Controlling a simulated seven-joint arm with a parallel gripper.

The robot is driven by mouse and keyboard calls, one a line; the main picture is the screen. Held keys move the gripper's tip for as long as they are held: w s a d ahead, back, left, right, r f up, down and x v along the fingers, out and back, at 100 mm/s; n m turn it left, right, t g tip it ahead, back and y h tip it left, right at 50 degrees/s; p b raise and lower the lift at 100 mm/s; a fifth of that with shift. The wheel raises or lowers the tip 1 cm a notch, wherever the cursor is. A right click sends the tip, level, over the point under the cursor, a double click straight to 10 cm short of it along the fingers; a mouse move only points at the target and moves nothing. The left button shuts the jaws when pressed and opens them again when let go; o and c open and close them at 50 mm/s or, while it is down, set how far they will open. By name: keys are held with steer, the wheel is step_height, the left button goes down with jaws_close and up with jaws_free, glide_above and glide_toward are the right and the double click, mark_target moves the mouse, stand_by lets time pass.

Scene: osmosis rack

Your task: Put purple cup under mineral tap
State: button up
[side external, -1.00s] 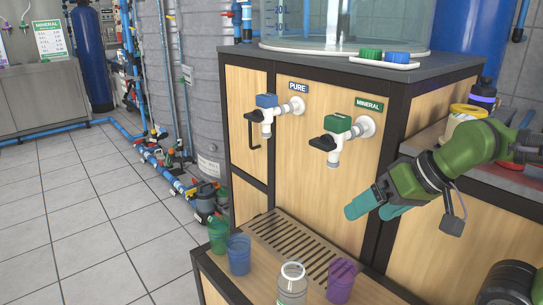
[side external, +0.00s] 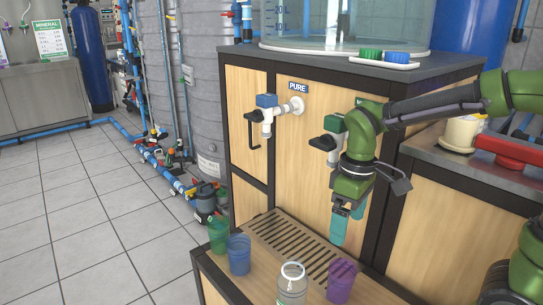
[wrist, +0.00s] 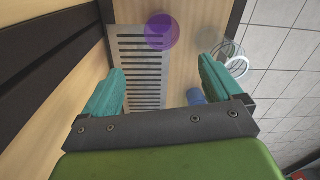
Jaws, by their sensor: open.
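The purple cup (side external: 341,280) stands upright at the right end of the low wooden shelf in the side view. In the wrist view the purple cup (wrist: 161,31) shows from above, near the top, ahead of my fingers. The mineral tap (side external: 328,141) is on the cabinet front, partly hidden behind my arm; its label is covered. My gripper (side external: 347,228) points down in front of the cabinet, above the shelf and the cup. Its teal fingers are apart and empty, and in the wrist view my gripper (wrist: 165,88) spans the slotted grate.
A slotted drain grate (side external: 290,245) lies along the shelf. A clear jar (side external: 292,284), a blue cup (side external: 239,254) and a green cup (side external: 218,234) stand along its front. The pure tap (side external: 268,113) is to the left. A red object (side external: 508,150) lies on the right counter.

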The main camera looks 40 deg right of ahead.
mark_target(343, 262)
steer(key=shift+n, duration=0.3)
steer(key=f, duration=1.1)
steer(key=shift+s+a, duration=0.2)
steer(key=shift+s, duration=0.1)
steer(key=shift+s+a+f, duration=0.1)
steer(key=shift+a+f, duration=0.05)
steer(key=shift+f, duration=1.25)
steer(key=shift+s+a+f, duration=0.1)
steer(key=shift+a+f, duration=0.05)
steer(key=shift+f, duration=1.25)
steer(key=c, duration=1.1)
steer(key=shift+r, duration=0.1)
steer(key=shift+c, duration=0.2)
